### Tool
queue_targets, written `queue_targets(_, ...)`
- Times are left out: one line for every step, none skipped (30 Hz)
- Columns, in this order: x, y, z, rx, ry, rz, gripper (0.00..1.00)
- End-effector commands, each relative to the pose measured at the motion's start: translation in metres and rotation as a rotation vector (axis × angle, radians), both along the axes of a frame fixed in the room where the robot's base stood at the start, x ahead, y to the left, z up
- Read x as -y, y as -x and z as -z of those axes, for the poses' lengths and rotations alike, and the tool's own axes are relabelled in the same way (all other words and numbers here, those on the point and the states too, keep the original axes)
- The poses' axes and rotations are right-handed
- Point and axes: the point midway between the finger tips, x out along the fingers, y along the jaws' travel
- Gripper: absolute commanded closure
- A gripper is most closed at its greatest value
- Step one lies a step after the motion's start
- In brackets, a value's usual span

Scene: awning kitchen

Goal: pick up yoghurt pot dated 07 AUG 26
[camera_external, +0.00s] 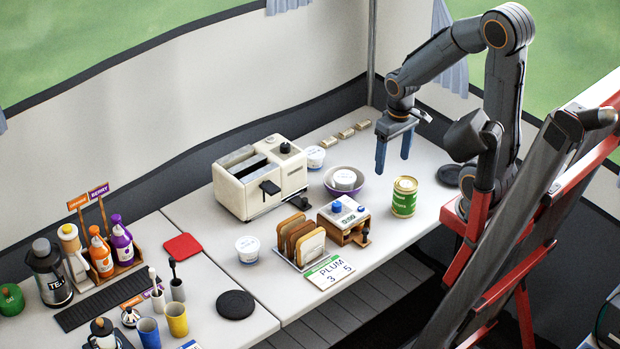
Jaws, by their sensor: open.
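Three white yoghurt pots show in the external view. One pot (247,248) stands on the table left of the toast rack. Another pot (314,157) stands at the right end of the toaster. The third pot (344,179) sits in a purple-rimmed bowl (329,186). The lid print is too small to read, so I cannot tell which pot is dated 07 AUG 26. My gripper (393,165) is open and empty, with its blue fingers pointing down. It is above the table, to the right of the bowl and behind the green can.
A cream toaster (232,190), a toast rack (297,243), a timer box (346,219) and a green can (404,197) crowd the middle. A PLUM card (330,272) lies at the front edge. Bottles and cups fill the left. Free table lies around the can.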

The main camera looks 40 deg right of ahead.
Motion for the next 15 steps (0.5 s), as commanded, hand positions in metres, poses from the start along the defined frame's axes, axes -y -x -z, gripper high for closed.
queue_targets(-0.007, -0.007, 0.000, -0.002, -0.011, 0.028, 0.29)
queue_targets(-0.010, -0.010, 0.000, -0.003, -0.018, 0.049, 0.29)
queue_targets(-0.015, -0.015, 0.000, -0.004, -0.027, 0.075, 0.29)
queue_targets(-0.019, -0.019, 0.000, -0.005, -0.033, 0.095, 0.29)
queue_targets(-0.023, -0.023, -0.001, -0.006, -0.040, 0.115, 0.29)
queue_targets(-0.029, -0.028, -0.001, -0.008, -0.051, 0.145, 0.29)
queue_targets(-0.033, -0.032, -0.001, -0.011, -0.057, 0.168, 0.29)
queue_targets(-0.037, -0.036, -0.002, -0.012, -0.066, 0.191, 0.29)
queue_targets(-0.045, -0.042, -0.002, -0.017, -0.077, 0.225, 0.29)
queue_targets(-0.050, -0.046, -0.002, -0.020, -0.085, 0.250, 0.29)
queue_targets(-0.056, -0.052, -0.003, -0.023, -0.096, 0.279, 0.29)
queue_targets(-0.065, -0.058, -0.003, -0.029, -0.108, 0.317, 0.29)
queue_targets(-0.072, -0.063, -0.004, -0.034, -0.120, 0.349, 0.29)
queue_targets(-0.080, -0.068, -0.004, -0.039, -0.130, 0.381, 0.29)
queue_targets(-0.091, -0.075, -0.004, -0.048, -0.145, 0.426, 0.29)
